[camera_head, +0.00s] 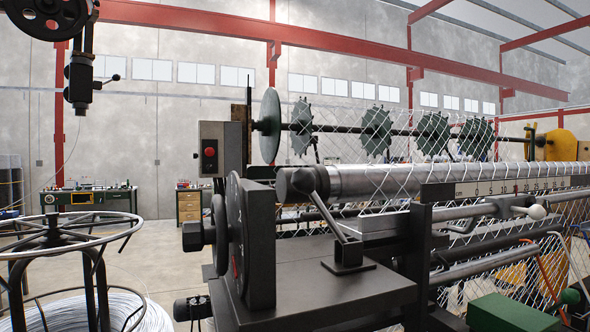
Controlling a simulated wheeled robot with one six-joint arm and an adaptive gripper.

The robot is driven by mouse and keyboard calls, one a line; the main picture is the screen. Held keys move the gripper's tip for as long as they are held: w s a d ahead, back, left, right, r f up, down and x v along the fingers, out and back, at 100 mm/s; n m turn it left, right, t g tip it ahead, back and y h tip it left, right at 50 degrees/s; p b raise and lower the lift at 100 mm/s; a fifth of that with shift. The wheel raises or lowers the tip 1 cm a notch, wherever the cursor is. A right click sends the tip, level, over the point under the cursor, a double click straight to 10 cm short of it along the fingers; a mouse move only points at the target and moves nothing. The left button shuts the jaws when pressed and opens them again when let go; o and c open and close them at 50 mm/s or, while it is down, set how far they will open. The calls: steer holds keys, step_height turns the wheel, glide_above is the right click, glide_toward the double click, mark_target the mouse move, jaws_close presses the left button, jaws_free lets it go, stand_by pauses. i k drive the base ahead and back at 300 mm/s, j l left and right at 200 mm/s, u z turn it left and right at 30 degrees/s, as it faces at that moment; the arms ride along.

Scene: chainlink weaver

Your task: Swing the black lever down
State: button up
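The chain-link weaving machine (310,300) fills the middle and right. A dark lever (327,208) slants down and to the right from the hub at the near end of the big steel roller (390,180). Its lower end is close to a small dark block (348,252) on the machine's top plate; I cannot tell whether they touch. Another handle with a pale knob (537,212) sticks out on the right side of the machine. I cannot tell for sure which of these is the task's black lever. My gripper does not show in this view.
A grey control box with a red button (210,152) stands at the machine's left. A wire reel stand (55,240) is at lower left, with a dark hanging device (80,80) above it. Workbenches (88,200) line the back wall. Open floor lies between.

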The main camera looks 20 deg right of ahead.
mark_target(304, 179)
steer(key=j+z, duration=0.1)
steer(key=k+l+u, duration=0.3)
steer(key=k+l, duration=0.15)
steer(key=k+l+u, duration=0.3)
steer(key=k, duration=0.25)
